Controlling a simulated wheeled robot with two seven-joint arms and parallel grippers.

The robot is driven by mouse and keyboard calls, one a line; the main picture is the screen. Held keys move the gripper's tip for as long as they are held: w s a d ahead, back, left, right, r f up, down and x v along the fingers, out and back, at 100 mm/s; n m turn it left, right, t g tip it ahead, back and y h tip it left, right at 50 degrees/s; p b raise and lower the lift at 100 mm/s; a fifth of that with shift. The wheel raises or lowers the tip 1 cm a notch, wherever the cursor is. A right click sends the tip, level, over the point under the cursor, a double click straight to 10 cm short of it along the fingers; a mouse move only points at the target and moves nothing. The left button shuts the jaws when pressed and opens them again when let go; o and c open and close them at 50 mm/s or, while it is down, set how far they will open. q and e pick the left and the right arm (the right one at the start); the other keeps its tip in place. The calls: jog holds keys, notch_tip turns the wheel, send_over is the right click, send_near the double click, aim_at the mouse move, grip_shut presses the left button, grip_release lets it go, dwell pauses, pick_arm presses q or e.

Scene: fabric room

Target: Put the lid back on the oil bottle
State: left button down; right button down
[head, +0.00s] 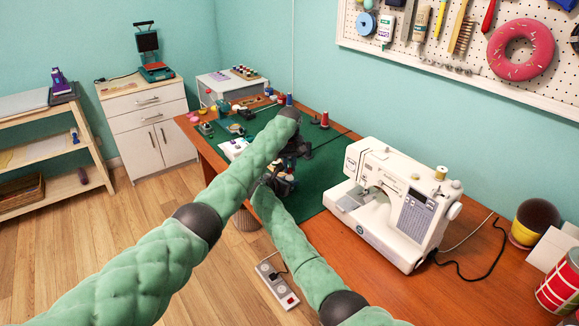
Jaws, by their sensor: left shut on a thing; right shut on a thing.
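My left gripper (302,150) is dark and small, over the green mat (321,187), at the end of the long padded arm. My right gripper (284,182) is just below and a little left of it, near the mat's front edge. The two grippers are close together and partly overlap in the view. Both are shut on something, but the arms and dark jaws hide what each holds. I cannot make out the oil bottle or its lid.
A white sewing machine (394,204) stands right of the grippers on the wooden table (478,285). Spools and small items crowd the table's far end.

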pick_arm(q)
jog(key=m, duration=0.4)
jog(key=shift+w+a, duration=0.1)
jog(key=shift+a, duration=0.05)
jog(key=m, duration=0.8)
jog(key=shift+m, duration=0.3)
jog(key=m, duration=1.9)
jog(key=c, duration=1.3)
grip_release()
jog(key=shift+c, duration=0.2)
